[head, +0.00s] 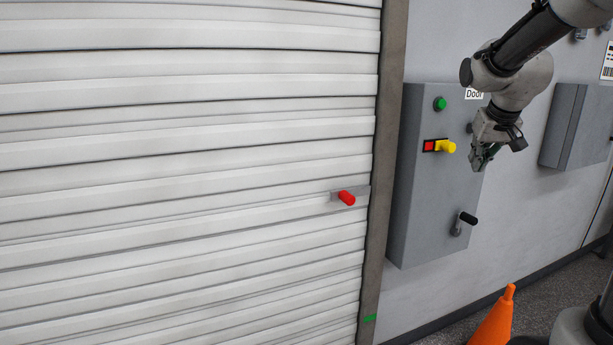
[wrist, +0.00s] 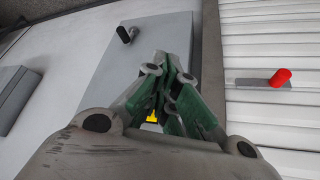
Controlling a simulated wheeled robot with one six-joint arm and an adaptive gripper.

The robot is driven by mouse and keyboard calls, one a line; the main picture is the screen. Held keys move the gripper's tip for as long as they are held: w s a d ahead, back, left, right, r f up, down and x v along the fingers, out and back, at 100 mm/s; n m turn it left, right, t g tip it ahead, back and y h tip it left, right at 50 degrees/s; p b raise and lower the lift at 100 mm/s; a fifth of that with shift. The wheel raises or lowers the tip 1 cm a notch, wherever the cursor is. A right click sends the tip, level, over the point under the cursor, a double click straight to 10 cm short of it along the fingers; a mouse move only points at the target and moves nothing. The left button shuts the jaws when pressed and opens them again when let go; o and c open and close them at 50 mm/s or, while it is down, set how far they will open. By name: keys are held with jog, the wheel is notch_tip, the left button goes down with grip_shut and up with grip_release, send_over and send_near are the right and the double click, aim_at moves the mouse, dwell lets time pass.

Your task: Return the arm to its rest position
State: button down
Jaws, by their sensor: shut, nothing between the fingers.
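My gripper (head: 478,163) hangs at the end of my arm in front of the right part of the grey control box (head: 420,200). It is shut with nothing between its fingers, and it also shows in the wrist view (wrist: 166,62). The box carries a green button (head: 440,104), a yellow knob (head: 447,147) beside a red square, and a black-handled lever (head: 466,221). The gripper is to the right of the yellow knob and above the lever. In the wrist view the yellow knob (wrist: 152,117) is mostly hidden behind the fingers.
A white roller door (head: 180,130) with a red handle (head: 346,198) fills the left side, edged by a brown post (head: 388,120). A second grey box (head: 577,125) is on the wall at right. An orange cone (head: 493,320) stands on the floor below.

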jog(key=s+a+f, duration=0.1)
jog(key=s+a, duration=0.1)
jog(key=s, duration=0.7)
jog(key=s+a+f+n+g+y, duration=0.1)
jog(key=s+a+f, duration=0.1)
jog(key=s, duration=0.7)
jog(key=s+a+f+g, duration=0.1)
jog(key=s+a, duration=0.3)
jog(key=s, duration=0.5)
jog(key=shift+s+f+n, duration=0.4)
jog(key=shift+f, duration=0.1)
